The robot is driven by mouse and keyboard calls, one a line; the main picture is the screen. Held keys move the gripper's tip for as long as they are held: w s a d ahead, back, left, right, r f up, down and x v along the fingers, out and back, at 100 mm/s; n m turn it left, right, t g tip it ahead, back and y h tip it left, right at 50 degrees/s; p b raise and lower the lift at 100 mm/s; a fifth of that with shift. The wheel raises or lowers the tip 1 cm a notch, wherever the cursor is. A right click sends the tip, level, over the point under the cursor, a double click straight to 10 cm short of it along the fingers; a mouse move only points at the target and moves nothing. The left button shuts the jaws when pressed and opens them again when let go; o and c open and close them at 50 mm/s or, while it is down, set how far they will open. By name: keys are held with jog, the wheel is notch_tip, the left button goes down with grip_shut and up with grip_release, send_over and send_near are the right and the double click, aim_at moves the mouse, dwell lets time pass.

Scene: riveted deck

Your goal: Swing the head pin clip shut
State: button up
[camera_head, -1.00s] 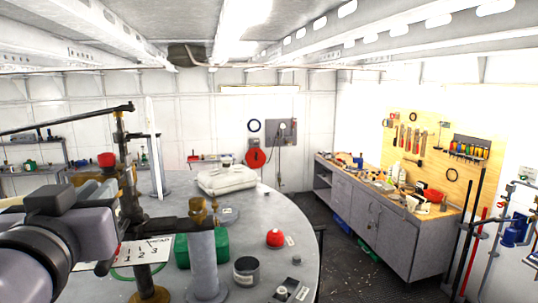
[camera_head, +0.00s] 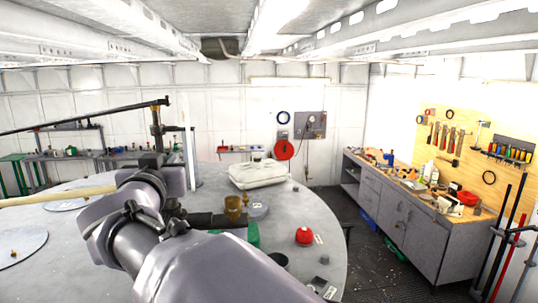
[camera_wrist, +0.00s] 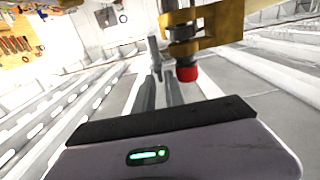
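In the wrist view a brass fitting (camera_wrist: 218,25) with a fork-like outline sits at the top, beside a dark rod. A red-tipped part (camera_wrist: 187,73) shows at its lower left. I cannot tell which piece is the head pin clip or how far it stands open. The grey body of my gripper (camera_wrist: 180,150), with a green light and a black edge, fills the bottom, apart from the brass in the picture.
The round grey table (camera_head: 310,228) carries a brass cup-shaped piece (camera_head: 233,205), a red knob (camera_head: 304,236), a green block (camera_head: 252,233) and a white bundle (camera_head: 257,174). A workbench (camera_head: 410,235) stands at right. The dark floor between them has a clear strip.

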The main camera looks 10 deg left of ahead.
jog(key=shift+s, duration=0.15)
jog(key=shift+c, duration=0.2)
jog(key=shift+a, duration=0.1)
grip_shut()
jog(key=shift+r+h+p, duration=0.15)
jog(key=shift+h+p, duration=0.15)
jog(key=shift+p, duration=0.3)
jog(key=shift+a+f+m+h+p, duration=0.15)
jog(key=shift+m+h+p, duration=0.3)
jog(key=shift+m+h, duration=0.75)
jog(key=shift+a+m+h+p, duration=0.25)
jog(key=shift+m+h+p, duration=0.35)
jog(key=shift+h, duration=1)
jog(key=shift+a+f+m+h+p, duration=0.1)
jog(key=shift+a+m+h+p, duration=0.15)
jog(key=shift+m+h, duration=1)
jog(key=shift+h, duration=0.45)
